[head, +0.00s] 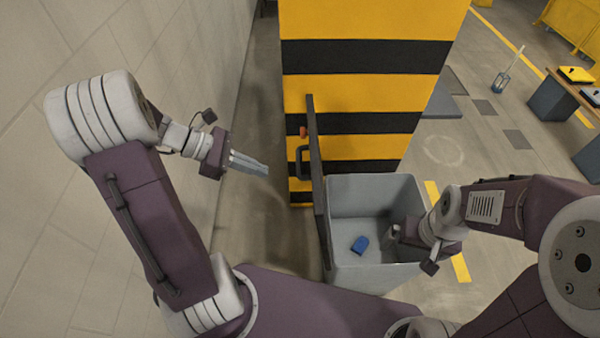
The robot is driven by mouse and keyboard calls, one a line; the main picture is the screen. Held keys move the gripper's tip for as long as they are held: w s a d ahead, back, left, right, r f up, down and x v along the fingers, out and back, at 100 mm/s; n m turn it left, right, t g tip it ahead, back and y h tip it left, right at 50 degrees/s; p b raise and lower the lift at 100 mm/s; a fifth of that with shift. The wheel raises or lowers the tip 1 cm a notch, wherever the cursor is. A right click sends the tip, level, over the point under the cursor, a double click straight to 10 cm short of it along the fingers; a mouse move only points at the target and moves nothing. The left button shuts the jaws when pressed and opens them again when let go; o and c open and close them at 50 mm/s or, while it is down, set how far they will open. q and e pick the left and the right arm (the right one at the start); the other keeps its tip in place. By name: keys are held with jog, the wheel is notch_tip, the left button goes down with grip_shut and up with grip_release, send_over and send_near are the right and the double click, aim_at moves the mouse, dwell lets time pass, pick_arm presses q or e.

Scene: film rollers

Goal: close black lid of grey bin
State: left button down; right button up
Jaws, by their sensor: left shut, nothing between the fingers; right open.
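The grey bin (375,277) stands in front of a yellow and black striped block, and its inside is in view. Its black lid (317,170) stands upright along the bin's left side, seen nearly edge-on, with a dark handle (301,162) on its left face. A blue object (360,244) lies inside the bin. My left gripper (266,170) is shut and empty, to the left of the lid and apart from it, pointing right. My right gripper (393,233) is over the right part of the bin; its fingers are small and partly hidden by the wrist.
The striped block (365,95) rises right behind the bin. A pale wall (120,50) runs along the left. Open floor lies between wall and lid. At the far right are a table (550,100) and a small caddy (502,83) on the floor.

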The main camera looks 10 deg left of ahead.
pick_arm(q)
jog(key=w+d+f+p, duration=0.2)
jog(key=d+f, duration=0.2)
jog(key=d, duration=0.6)
jog(key=shift+w+p, duration=0.3)
jog(key=shift+a+f, duration=0.1)
